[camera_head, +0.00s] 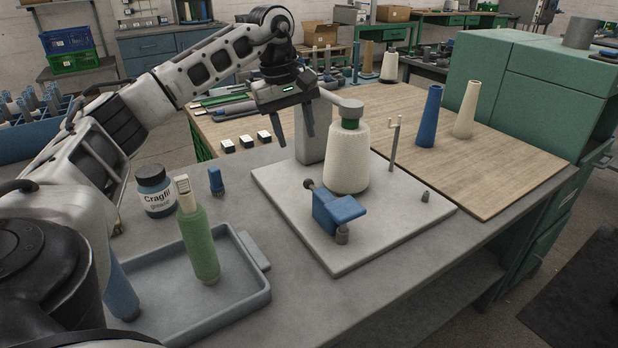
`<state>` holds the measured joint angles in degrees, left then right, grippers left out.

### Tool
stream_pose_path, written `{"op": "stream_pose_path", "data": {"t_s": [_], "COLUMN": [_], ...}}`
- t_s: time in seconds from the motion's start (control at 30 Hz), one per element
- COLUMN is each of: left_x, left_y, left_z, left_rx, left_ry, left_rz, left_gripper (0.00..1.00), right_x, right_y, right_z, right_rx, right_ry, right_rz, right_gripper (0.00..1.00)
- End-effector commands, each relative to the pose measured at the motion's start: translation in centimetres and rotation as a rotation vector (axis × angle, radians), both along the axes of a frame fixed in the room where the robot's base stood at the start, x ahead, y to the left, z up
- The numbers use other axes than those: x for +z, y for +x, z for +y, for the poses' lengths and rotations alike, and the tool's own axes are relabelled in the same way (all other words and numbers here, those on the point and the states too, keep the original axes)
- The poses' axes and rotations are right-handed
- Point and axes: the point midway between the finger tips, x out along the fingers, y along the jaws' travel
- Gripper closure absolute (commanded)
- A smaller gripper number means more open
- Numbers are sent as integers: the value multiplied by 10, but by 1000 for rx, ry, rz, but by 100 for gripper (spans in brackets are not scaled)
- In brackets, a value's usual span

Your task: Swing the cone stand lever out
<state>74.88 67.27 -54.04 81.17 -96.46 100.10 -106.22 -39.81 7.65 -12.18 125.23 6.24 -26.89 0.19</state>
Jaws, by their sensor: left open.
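The cone winder stands on a light grey base plate (285,225) on the table. A cream yarn cone (347,160) stands upright on it, with a green band (350,124) at its top. A grey arm (343,103) reaches from the grey post (313,145) to above the cone. A blue block (338,211) with a dark round knob (309,184) sits in front of the cone. I cannot tell for sure which part is the stand lever. My left gripper (296,138) is open, pointing down by the post, apparently empty. My right gripper is out of view.
A grey tray (262,297) at the front left holds a green cone (199,243) and a blue one (121,290). A grease jar (155,192) stands behind it. A thin hooked guide (394,145) rises right of the cream cone. Two cones stand on the wooden board (500,185).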

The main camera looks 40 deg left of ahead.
Motion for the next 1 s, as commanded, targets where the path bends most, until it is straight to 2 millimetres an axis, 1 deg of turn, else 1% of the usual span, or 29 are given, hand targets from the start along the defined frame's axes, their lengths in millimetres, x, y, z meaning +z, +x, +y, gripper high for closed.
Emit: {"op": "stream_pose_path", "data": {"t_s": [0.03,0.2,0.4,0.5,0.6,0.7,0.97,1.0], "left_x": [-14,-50,-88,-101,-110,-115,-116,-116], "left_y": [1,8,15,17,19,20,20,20], "left_z": [-1,-5,-9,-10,-11,-11,-11,-11], "left_rx": [0,0,-1,-1,0,0,0,0], "left_ry": [1,0,-2,-2,-2,-2,-1,-1], "left_rz": [5,4,3,2,1,0,0,0], "left_gripper": [55,55,55,55,55,55,55,58], "right_x": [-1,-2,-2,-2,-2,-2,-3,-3], "right_y": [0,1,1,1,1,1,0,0], "right_z": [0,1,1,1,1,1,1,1], "right_rx": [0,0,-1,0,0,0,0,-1], "right_ry": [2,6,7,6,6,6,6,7], "right_rz": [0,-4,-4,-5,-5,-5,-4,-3], "right_gripper": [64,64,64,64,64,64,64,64]}}
